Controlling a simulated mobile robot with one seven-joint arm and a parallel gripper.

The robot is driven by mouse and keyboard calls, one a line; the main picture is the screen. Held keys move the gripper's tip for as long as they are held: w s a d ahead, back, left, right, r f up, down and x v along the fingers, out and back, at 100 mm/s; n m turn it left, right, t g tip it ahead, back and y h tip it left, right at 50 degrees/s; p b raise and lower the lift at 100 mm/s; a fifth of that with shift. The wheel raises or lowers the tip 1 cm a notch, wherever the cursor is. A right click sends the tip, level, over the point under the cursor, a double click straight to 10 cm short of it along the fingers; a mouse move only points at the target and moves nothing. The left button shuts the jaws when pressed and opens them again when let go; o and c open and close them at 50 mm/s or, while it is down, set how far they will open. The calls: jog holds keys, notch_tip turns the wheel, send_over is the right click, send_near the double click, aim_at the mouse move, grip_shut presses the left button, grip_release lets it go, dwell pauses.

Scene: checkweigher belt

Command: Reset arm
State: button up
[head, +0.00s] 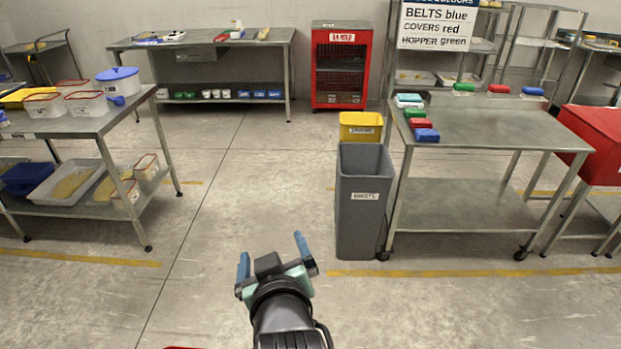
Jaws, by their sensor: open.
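My gripper (271,254) is at the bottom middle of the head view, at the end of my dark arm. Its two blue fingers stand wide apart, with nothing between them. It is over bare concrete floor and touches nothing that I can see. The rest of my arm runs out of the bottom edge of the picture.
A grey waste bin (364,222) and a yellow bin (360,119) stand right of centre, beside a steel table (490,124) with coloured blocks. A steel table (75,124) with tubs stands left. A red cabinet (341,65) is at the back. The middle floor is clear.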

jog(key=s+d+r+m+t+p, duration=0.2)
jog(key=r+t, duration=0.5)
jog(key=r, duration=2)
jog(key=s+d+r+m+t+h, duration=0.1)
jog(key=s+r, duration=0.4)
jog(key=r, duration=0.5)
jog(key=s+d+r+m+t+h+p, duration=0.1)
jog(key=s+d+r+m+t, duration=0.1)
jog(key=s+r+t, duration=0.4)
notch_tip(320, 180, up, 4)
jog(key=shift+d+f+h+p, duration=0.1)
jog(key=shift+d+h+p, duration=0.2)
jog(key=shift+d, duration=0.15)
